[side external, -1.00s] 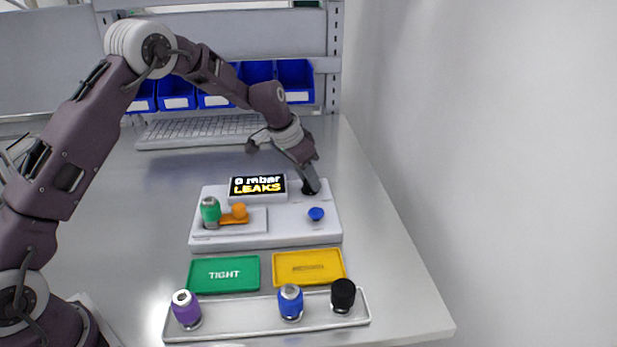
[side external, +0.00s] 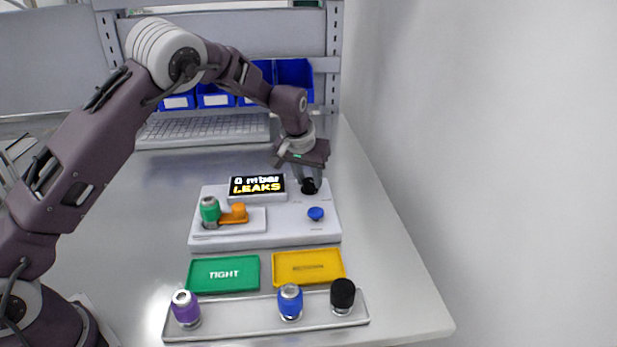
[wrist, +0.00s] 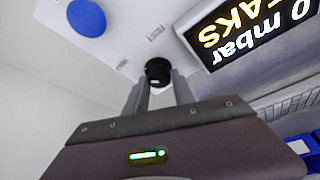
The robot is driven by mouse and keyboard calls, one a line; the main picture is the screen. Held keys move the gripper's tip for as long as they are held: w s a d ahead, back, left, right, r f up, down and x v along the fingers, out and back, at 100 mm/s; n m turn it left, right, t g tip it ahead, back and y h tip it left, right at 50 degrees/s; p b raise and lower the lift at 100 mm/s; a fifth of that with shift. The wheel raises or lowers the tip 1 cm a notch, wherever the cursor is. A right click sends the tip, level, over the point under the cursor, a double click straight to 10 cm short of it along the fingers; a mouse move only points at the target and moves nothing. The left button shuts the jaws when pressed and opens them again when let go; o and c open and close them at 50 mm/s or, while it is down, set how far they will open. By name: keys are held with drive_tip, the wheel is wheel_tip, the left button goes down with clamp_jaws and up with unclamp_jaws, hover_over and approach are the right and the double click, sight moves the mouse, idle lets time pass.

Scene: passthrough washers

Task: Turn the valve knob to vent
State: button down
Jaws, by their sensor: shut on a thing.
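The black valve knob (side external: 308,186) stands at the back right of the white test unit (side external: 270,225), right of the display. My gripper (side external: 307,182) points down onto it from above, shut with its fingers on either side of the knob. In the wrist view the black knob (wrist: 158,71) sits between the tips of the two grey fingers (wrist: 158,80). The knob's pointer and the vent mark cannot be made out. The display (side external: 257,187) reads "0 mbar LEAKS".
A blue button (side external: 316,213) is in front of the knob. A green-topped part (side external: 210,211) and an orange clamp (side external: 236,213) are on the unit's left. Green (side external: 223,273) and yellow (side external: 308,266) trays and a tray (side external: 262,315) with purple, blue and black parts lie in front.

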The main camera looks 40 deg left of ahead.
drive_tip(key=shift+n+y, duration=0.4)
drive_tip(key=shift+n, duration=0.6)
drive_tip(key=c, duration=1.1)
unclamp_jaws()
drive_tip(key=shift+o, duration=0.2)
drive_tip(key=v, duration=0.7)
drive_tip(key=shift+r, duration=0.15)
